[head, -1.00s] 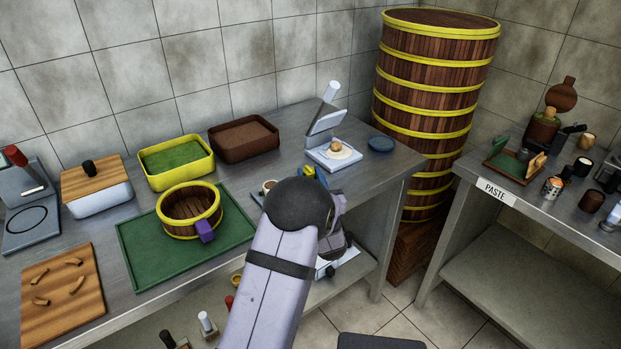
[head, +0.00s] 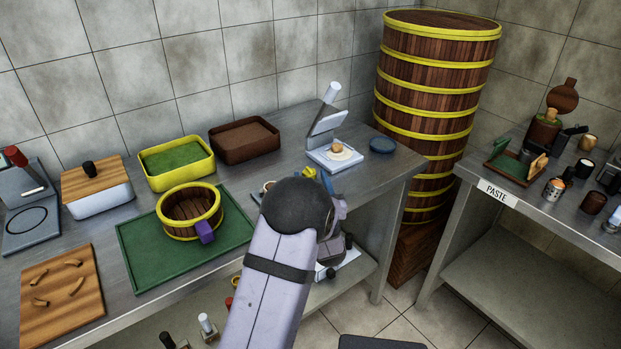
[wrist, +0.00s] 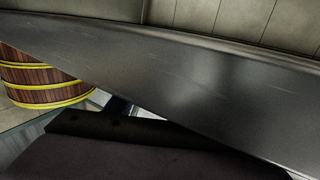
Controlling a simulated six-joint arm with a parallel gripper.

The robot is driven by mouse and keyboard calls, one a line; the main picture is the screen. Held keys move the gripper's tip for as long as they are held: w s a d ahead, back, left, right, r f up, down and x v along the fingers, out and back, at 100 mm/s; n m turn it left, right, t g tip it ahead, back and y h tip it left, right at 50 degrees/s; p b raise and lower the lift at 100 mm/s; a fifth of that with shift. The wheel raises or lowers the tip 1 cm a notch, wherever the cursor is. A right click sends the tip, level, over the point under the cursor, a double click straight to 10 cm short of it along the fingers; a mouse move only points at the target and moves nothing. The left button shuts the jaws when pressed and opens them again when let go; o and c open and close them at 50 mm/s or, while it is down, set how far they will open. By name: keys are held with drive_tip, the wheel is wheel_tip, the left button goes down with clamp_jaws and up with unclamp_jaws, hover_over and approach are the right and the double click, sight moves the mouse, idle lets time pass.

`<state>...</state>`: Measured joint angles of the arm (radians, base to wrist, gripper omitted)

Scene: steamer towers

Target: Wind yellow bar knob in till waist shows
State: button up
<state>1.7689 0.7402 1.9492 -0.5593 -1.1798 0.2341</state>
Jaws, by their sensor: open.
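A small yellow piece (head: 309,172) shows just above my arm's dark joint in the head view, at the bench's front edge. A blue part lies beside it. It may be the yellow bar knob, but my arm hides most of what it belongs to, and no waist can be made out. My gripper (head: 335,240) is mostly hidden behind the arm, near the bench's front edge; it is open, and I see nothing held. The wrist view shows a dark body of mine along the bottom, close to the grey metal bench edge (wrist: 190,85), and no yellow knob.
A press with a dough ball (head: 337,148) stands open behind the yellow piece, with a blue dish (head: 382,144) to its right. A tall steamer tower (head: 430,100) stands in the corner. A small steamer basket (head: 181,221) sits on a green mat (head: 150,262).

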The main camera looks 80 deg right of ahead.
drive_tip(key=shift+b+v, duration=0.45)
drive_tip(key=shift+v, duration=2.6)
drive_tip(key=shift+s+a+f+b, duration=0.1)
drive_tip(key=shift+a+f+b, duration=0.15)
drive_tip(key=shift+b, duration=0.7)
drive_tip(key=shift+a+b, duration=0.25)
drive_tip(key=shift+b, duration=0.35)
drive_tip(key=shift+r, duration=0.15)
drive_tip(key=shift+d+p, duration=0.3)
drive_tip(key=shift+d, duration=0.45)
drive_tip(key=shift+p+x, duration=0.3)
drive_tip(key=shift+x, duration=2.7)
drive_tip(key=shift+a, duration=0.1)
